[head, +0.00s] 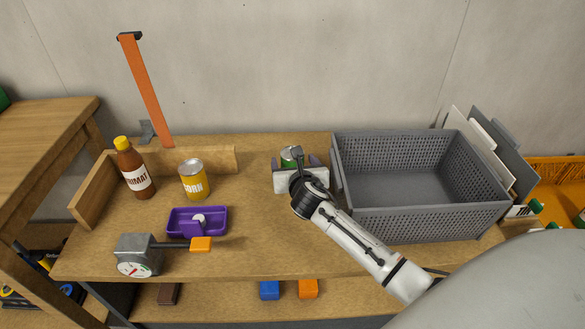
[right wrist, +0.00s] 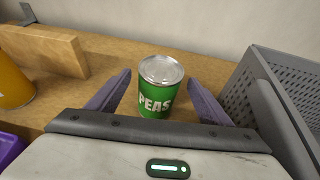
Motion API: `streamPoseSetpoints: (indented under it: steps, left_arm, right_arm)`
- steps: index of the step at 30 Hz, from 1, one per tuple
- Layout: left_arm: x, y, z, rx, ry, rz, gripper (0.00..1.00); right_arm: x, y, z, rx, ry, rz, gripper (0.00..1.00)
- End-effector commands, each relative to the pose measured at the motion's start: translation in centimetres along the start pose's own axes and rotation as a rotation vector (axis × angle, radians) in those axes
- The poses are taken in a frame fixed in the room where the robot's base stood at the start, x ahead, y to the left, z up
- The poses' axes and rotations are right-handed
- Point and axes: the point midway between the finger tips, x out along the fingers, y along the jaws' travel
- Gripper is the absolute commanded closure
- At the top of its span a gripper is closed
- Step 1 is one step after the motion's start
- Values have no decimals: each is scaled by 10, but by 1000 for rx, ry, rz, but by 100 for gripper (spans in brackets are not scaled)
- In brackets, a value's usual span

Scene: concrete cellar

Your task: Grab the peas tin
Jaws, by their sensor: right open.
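The peas tin (right wrist: 157,88) is green with a silver lid and white lettering, and stands upright on the wooden bench. In the head view the tin (head: 290,154) is mostly hidden behind my right gripper (head: 294,163). In the right wrist view my right gripper (right wrist: 161,93) is open, with one purple finger on each side of the tin and a visible gap to each. My left gripper is not in view.
A grey mesh basket (head: 425,209) stands close to the right of the tin. A yellow corn tin (head: 194,182), a brown sauce bottle (head: 133,170), a purple tray (head: 216,234) and a grey dial device (head: 138,254) are to the left. Bare bench lies between.

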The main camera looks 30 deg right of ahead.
Motion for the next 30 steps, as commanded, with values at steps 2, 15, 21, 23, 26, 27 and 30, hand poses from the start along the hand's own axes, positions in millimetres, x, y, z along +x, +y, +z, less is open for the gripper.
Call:
streamPoseSetpoints:
  steps: [2,15,21,23,26,27,30]
  left_arm:
    - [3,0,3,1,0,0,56]
    - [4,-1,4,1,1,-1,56]
    - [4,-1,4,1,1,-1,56]
    - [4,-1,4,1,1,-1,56]
    - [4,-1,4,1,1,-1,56]
    - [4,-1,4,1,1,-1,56]
    - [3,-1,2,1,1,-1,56]
  right_arm:
    - [13,0,-1,2,0,-1,27]
    - [25,1,0,1,0,2,36]
    - [25,1,0,1,0,2,69]
    - [25,1,0,1,0,2,72]
    - [25,1,0,1,-1,2,72]
    - [25,1,0,1,-1,2,72]
    - [23,1,5,1,-2,2,72]
